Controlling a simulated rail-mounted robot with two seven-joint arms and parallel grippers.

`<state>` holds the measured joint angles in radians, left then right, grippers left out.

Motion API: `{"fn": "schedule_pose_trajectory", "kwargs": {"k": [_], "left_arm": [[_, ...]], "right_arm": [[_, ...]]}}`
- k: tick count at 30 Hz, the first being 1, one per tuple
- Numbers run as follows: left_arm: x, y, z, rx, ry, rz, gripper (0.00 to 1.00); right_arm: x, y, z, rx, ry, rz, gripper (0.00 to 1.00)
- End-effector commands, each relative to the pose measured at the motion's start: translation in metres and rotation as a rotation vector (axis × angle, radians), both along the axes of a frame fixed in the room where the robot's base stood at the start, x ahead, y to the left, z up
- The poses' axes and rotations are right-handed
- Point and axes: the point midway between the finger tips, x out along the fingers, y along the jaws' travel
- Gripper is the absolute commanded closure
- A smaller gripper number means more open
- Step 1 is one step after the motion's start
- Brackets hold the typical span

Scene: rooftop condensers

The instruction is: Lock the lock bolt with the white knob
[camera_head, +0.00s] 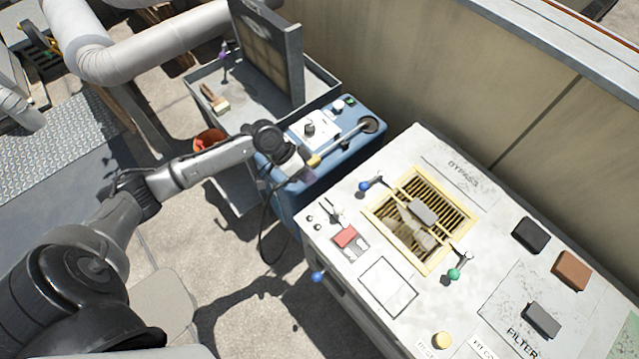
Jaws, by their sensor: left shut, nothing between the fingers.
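My left gripper (301,170) is shut and empty above the near edge of the blue machine (291,203), to the left of the white cabinet (345,251). Another blue knob (318,276) is on the cabinet's front edge. A pale round knob (338,104) sits on the blue machine's top. My right gripper is out of view.
A yellow-framed grille (386,213) with a grey block on it is set in the cabinet top. Dark and brown blocks (571,270) lie at right. A metal tray cart (212,78) holds an upright filter panel (268,50). A wall (430,80) runs behind.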

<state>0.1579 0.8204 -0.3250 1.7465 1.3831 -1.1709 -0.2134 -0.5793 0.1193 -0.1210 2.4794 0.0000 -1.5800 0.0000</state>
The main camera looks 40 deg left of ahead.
Motion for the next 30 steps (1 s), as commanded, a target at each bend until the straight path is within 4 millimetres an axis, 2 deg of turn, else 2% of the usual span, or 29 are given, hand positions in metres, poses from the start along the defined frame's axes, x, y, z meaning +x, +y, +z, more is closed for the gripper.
{"fn": "schedule_pose_trajectory", "kwargs": {"k": [3, 9, 30], "left_arm": [[-0.004, 0.011, 0.014, 0.002, 0.0, 0.0, 1.0], [-0.007, 0.02, 0.026, 0.001, -0.001, 0.0, 1.0], [-0.008, 0.022, 0.028, 0.001, 0.0, 0.0, 1.0]], "right_arm": [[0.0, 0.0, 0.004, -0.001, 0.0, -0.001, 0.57], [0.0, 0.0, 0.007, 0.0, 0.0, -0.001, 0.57], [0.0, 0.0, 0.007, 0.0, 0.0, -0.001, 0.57]]}}
